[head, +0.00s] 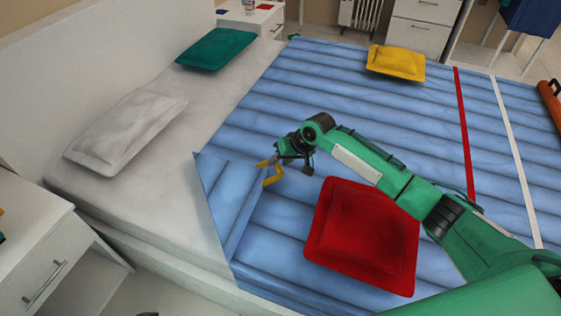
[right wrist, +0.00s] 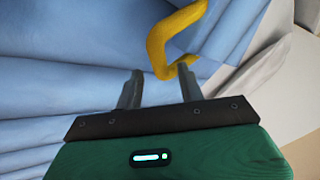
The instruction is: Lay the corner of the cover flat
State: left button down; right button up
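The blue quilted cover (head: 330,90) lies over the bed. My left gripper is not in view.
A red cushion (head: 362,238) lies just right of the flap, under my right arm. A yellow cushion (head: 396,63) is at the far side. White (head: 125,133) and green (head: 215,49) pillows lie at the headboard. A white nightstand (head: 38,250) stands at near left.

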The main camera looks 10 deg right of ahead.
jog(key=shift+w+a+f, duration=0.1)
jog(key=shift+a+f, duration=0.05)
jog(key=shift+f, duration=0.05)
grip_shut()
jog(key=shift+r, duration=0.15)
